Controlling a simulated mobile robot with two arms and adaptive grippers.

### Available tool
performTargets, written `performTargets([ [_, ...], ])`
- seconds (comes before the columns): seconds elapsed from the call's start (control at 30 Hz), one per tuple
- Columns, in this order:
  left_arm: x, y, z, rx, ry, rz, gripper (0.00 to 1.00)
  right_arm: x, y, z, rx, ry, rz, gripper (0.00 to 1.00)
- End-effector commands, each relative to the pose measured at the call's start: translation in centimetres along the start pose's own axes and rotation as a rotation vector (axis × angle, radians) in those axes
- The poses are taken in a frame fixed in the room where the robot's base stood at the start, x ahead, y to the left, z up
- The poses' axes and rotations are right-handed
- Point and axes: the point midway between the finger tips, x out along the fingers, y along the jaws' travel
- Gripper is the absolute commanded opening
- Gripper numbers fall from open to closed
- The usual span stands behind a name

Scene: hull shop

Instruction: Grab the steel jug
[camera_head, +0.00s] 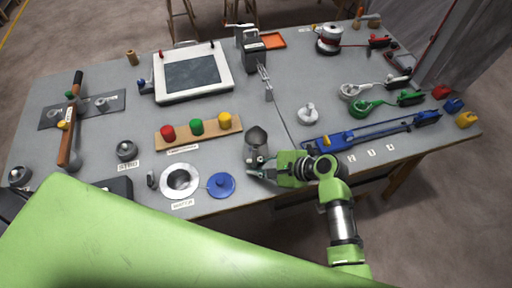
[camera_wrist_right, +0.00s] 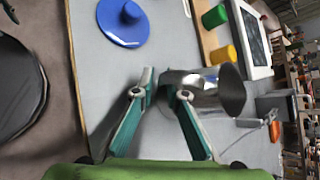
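The steel jug (camera_head: 257,138) stands upright near the front edge of the workbench, a grey metal vessel with a flared top. In the right wrist view the jug (camera_wrist_right: 232,92) appears on its side, just past the fingers, its flared end to the right. My right gripper (camera_head: 256,168) is low at the jug's near side. In the wrist view its two fingers (camera_wrist_right: 160,86) are apart, and one overlaps the jug's body. Contact between fingers and jug cannot be told. My left gripper is not in view.
A blue lid (camera_head: 221,185) and a white ring-shaped plate (camera_head: 180,180) lie left of the jug. A wooden board (camera_head: 183,141) with red, green and yellow knobs is behind them. A blue long tool (camera_head: 372,132) lies to the right. Bare bench (camera_head: 225,111) shows behind the jug.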

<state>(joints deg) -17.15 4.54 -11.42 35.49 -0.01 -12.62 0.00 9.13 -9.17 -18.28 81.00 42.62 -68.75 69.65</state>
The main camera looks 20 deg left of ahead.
Motion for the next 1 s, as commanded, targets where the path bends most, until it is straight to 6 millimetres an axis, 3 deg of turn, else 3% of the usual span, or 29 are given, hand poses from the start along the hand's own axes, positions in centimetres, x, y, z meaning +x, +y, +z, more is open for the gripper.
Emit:
performTargets([
  [0.03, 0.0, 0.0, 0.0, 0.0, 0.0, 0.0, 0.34, 0.0, 0.0, 0.0, 0.0, 0.0, 0.0, 0.13],
  [0.1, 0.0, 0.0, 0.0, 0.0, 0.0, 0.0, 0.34, 0.0, 0.0, 0.0, 0.0, 0.0, 0.0, 0.0],
  [0.67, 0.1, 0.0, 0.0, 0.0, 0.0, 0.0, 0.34, -0.2, -0.1, 0.1, 0.001, 0.001, 0.0, 0.0],
  [1.0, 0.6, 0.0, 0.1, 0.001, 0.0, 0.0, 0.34, -1.4, -1.4, 1.4, -0.004, -0.001, -0.003, 0.0],
])
